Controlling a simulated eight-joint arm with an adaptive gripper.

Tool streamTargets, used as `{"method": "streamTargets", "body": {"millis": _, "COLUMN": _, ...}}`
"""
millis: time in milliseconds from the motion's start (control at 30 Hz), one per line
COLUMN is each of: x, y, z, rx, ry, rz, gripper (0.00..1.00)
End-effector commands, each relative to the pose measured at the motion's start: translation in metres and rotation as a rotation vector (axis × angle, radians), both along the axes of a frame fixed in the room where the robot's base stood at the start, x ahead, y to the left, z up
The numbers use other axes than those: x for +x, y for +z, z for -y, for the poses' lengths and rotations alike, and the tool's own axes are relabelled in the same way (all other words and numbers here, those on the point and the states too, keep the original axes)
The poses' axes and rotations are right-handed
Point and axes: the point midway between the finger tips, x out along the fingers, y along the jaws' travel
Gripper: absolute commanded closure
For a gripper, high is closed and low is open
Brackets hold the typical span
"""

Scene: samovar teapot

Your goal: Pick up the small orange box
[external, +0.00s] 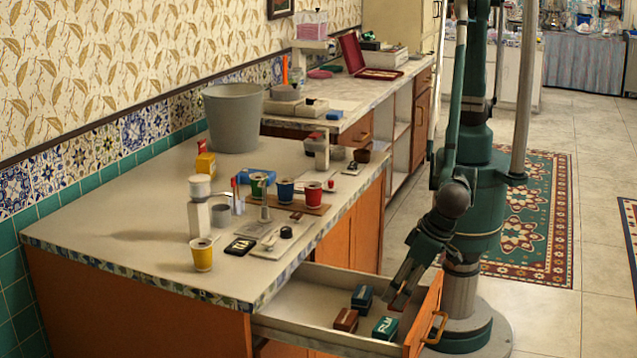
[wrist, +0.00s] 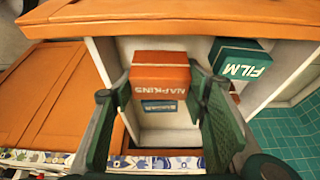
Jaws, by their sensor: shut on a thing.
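A teal box lettered "FILM" (wrist: 241,66) is close beside the held box. The drawer walls and orange front (external: 425,318) stand close around. Cups and small items crowd the counter (external: 120,235) above.

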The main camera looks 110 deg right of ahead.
Motion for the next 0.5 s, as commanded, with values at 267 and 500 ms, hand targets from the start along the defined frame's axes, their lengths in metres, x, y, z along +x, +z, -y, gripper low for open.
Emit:
{"method": "streamTargets", "body": {"millis": 267, "x": 0.000, "y": 0.042, "z": 0.000, "rx": 0.000, "ry": 0.000, "rz": 0.000, "gripper": 0.68}}
{"method": "streamTargets", "body": {"millis": 500, "x": 0.000, "y": 0.060, "z": 0.000, "rx": 0.000, "ry": 0.000, "rz": 0.000, "gripper": 0.68}}
